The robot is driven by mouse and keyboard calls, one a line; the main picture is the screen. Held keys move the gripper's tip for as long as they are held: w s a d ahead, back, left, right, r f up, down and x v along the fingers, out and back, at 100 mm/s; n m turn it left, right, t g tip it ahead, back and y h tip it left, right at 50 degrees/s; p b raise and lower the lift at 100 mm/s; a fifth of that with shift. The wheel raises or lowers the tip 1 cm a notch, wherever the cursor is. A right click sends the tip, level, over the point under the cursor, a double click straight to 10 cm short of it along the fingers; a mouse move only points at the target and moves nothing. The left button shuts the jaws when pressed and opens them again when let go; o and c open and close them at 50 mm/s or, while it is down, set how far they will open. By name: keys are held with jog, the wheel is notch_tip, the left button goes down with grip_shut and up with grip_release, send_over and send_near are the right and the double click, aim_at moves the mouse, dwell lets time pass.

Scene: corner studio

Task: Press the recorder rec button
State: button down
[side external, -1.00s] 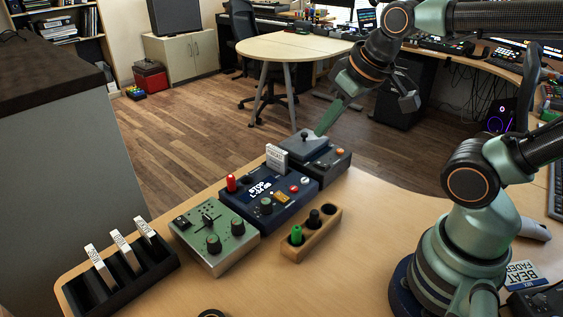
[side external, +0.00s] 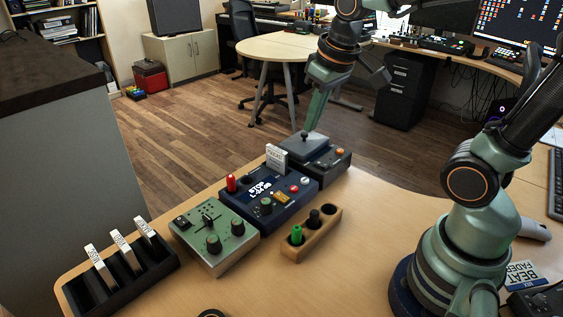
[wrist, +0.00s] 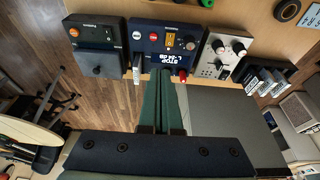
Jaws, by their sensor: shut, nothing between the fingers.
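The recorder is the dark blue box (side external: 285,203) in the middle of the device row, also in the wrist view (wrist: 160,27). On it sit a red button (side external: 294,188), a white button (side external: 306,181) and a lit display. In the wrist view, the red button (wrist: 153,37) is beside the white one (wrist: 136,35). The button lettering is too small to read. My gripper (side external: 308,128) is shut and empty, pointing down. Its tip appears by the dark lever box behind the recorder; contact cannot be told. In the wrist view, the fingers (wrist: 163,72) point at the recorder's display edge.
The lever box (side external: 331,162) adjoins the recorder. A white tab (side external: 277,158) and a red plug (side external: 231,183) stand up from the recorder's back. A green mixer box (side external: 221,254), a black rack (side external: 75,294) and a wooden plug holder (side external: 312,243) are nearby.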

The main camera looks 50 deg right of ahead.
aim_at(294, 188)
jog(key=w+d+f+g, duration=0.2)
jog(key=w+f+g, duration=0.1)
jog(key=w+f, duration=0.2)
jog(key=shift+w, duration=0.4)
notch_tip(294, 188, down, 14)
jog(key=shift+r, duration=0.1)
dwell(0.6)
jog(key=shift+s+f, duration=0.1)
jog(key=shift+f, duration=0.9)
notch_tip(294, 188, up, 15)
jog(key=shift+w, duration=0.3)
dwell(0.5)
